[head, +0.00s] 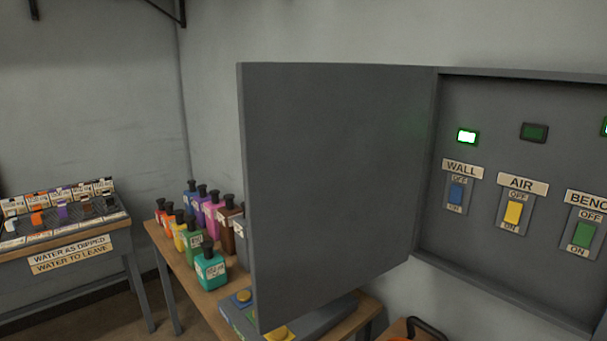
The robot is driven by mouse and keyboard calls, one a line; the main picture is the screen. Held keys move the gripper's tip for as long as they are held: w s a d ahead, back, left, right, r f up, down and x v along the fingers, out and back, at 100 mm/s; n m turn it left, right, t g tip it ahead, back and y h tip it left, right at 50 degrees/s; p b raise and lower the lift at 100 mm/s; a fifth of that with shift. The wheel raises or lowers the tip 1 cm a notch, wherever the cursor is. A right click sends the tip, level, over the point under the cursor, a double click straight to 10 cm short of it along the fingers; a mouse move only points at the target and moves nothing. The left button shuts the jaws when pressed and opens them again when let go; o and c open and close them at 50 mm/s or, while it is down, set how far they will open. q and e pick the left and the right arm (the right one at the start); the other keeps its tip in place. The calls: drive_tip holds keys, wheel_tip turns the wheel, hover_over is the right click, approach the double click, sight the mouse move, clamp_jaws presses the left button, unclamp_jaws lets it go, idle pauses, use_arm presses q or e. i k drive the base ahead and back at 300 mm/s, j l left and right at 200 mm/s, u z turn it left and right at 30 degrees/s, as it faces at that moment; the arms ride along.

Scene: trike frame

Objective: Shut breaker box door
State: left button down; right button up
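The breaker box (474,247) is on the wall at the right of the head view. Its grey door (340,180) stands wide open, hinged on the box's left side and swung out toward me. The lamp above WALL (467,136) glows bright green, and the lamp above AIR (534,132) is dark. The box's right side is cut off by the picture edge. Neither of my grippers is in view.
A wooden table (192,287) with several coloured bottles stands behind and below the door. A grey panel with round buttons (243,296) lies under the door's lower edge. A second table (95,249) with a labelled rack is at the left. Floor shows between the tables.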

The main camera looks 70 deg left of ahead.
sight(332, 154)
drive_tip(key=k+j, duration=0.1)
drive_tip(key=j, duration=0.5)
drive_tip(key=k+j, duration=0.1)
drive_tip(key=j, duration=0.5)
drive_tip(key=k+j, duration=0.1)
drive_tip(key=j, duration=0.5)
drive_tip(key=k+j, duration=0.1)
drive_tip(key=j, duration=0.45)
